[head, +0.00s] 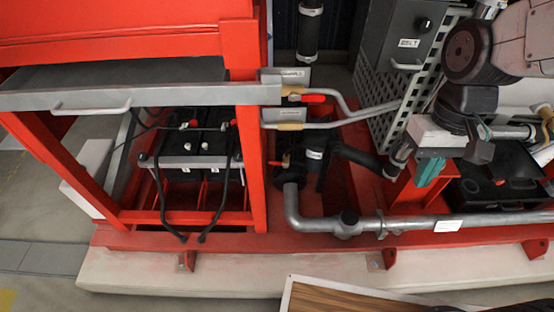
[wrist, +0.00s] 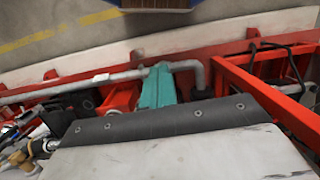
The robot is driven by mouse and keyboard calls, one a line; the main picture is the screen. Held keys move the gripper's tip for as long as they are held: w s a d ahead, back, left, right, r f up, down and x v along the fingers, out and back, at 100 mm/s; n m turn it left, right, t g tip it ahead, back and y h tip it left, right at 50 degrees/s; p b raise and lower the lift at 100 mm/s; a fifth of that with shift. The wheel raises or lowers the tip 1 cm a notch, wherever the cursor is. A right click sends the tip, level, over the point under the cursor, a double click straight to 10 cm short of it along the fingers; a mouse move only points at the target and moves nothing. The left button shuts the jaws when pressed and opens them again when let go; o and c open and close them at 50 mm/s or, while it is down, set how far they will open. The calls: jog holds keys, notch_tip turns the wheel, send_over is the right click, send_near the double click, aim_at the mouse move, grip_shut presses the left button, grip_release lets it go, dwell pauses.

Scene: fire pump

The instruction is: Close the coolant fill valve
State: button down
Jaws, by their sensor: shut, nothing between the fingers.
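Two small brass valves sit on grey pipes just right of the red frame post. The upper valve (head: 291,92) has a red lever (head: 313,98) pointing right along its pipe. The lower valve (head: 290,126) shows no clear lever. A third red lever (head: 280,163) shows lower, by the black hose. The labels are too small to read, so I cannot tell which is the coolant fill valve. My gripper (head: 429,172), with teal fingers, is shut and empty, well right of these valves and apart from them. Its fingers also show in the wrist view (wrist: 157,88).
The red frame post (head: 250,160) stands beside the valves. Black batteries (head: 195,145) with cables sit inside the frame. A large grey pipe (head: 470,222) runs along the front. A perforated guard (head: 385,110) and a grey control box (head: 405,40) stand behind.

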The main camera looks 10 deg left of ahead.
jog(key=w+a+f, duration=0.7)
jog(key=a+f, duration=0.3)
jog(key=f, duration=0.2)
jog(key=m+t+y, duration=0.2)
jog(key=t+y, duration=0.2)
jog(key=t, duration=0.6)
send_over(279, 163)
jog(key=s, duration=0.1)
notch_tip(279, 163, down, 27)
jog(key=shift+s+a+f, duration=0.15)
jog(key=shift+a+f, duration=0.05)
jog(key=shift+f, duration=0.3)
jog(key=shift+s+a+f, duration=0.1)
jog(key=shift+a+f, duration=0.05)
jog(key=shift+f, duration=0.35)
